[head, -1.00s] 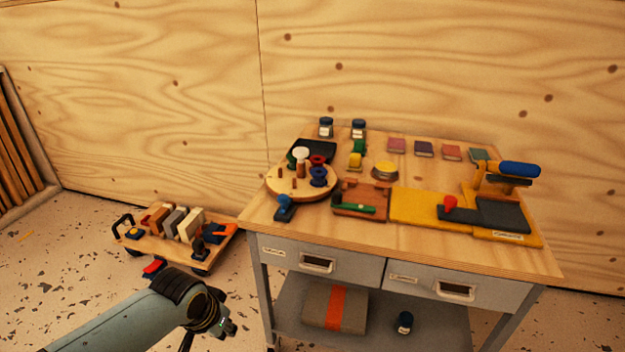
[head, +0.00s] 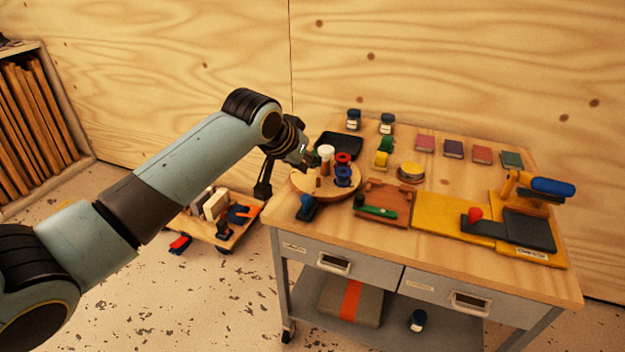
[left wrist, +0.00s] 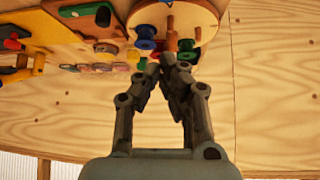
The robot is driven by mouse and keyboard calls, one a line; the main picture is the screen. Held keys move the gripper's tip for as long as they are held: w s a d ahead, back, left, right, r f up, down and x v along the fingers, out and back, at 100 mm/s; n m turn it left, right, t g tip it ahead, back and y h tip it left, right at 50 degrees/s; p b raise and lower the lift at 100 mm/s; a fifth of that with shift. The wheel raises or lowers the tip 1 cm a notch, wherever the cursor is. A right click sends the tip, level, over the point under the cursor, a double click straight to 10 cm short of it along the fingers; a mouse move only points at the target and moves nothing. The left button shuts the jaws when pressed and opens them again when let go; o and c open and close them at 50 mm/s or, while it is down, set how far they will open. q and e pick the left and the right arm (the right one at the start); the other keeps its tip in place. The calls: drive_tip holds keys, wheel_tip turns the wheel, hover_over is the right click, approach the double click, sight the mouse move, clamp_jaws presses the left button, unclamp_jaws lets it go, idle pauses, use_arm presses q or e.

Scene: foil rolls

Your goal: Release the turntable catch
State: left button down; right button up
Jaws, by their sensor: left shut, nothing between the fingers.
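The turntable (head: 312,190) is a round wooden disc at the left end of the table, with several spools and pegs standing on it. A blue lever on a dark base (head: 307,207), which looks like the catch, sits at its front left edge. My left gripper (head: 311,161) is in the air by the turntable's back left side, apart from the lever. In the left wrist view its fingers (left wrist: 166,66) are shut and empty, with part of the turntable (left wrist: 203,14) and its blue spool (left wrist: 146,31) beyond them. My right gripper is not in view.
A brown tray with a green bar (head: 380,211) lies right of the turntable, then a yellow mat (head: 436,215) with a red-knobbed device. A black tray (head: 339,147) lies behind the turntable. A low wheeled cart (head: 235,232) stands on the floor at left, partly behind my arm.

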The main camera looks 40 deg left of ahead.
sight(309, 198)
use_arm(q)
drive_tip(key=b+x, duration=0.3)
drive_tip(key=x, duration=0.7)
drive_tip(key=shift+f, duration=0.25)
drive_tip(key=s, duration=0.1)
drive_tip(key=s+p, duration=0.1)
drive_tip(key=s, duration=0.1)
drive_tip(key=shift+s+d+r, duration=0.15)
drive_tip(key=shift+s, duration=0.4)
drive_tip(key=shift+s+p, duration=0.1)
drive_tip(key=shift+p, duration=0.25)
drive_tip(key=s+p, duration=0.2)
drive_tip(key=shift+d+p, duration=0.3)
drive_tip(key=shift+s, duration=0.1)
drive_tip(key=shift+f, duration=0.25)
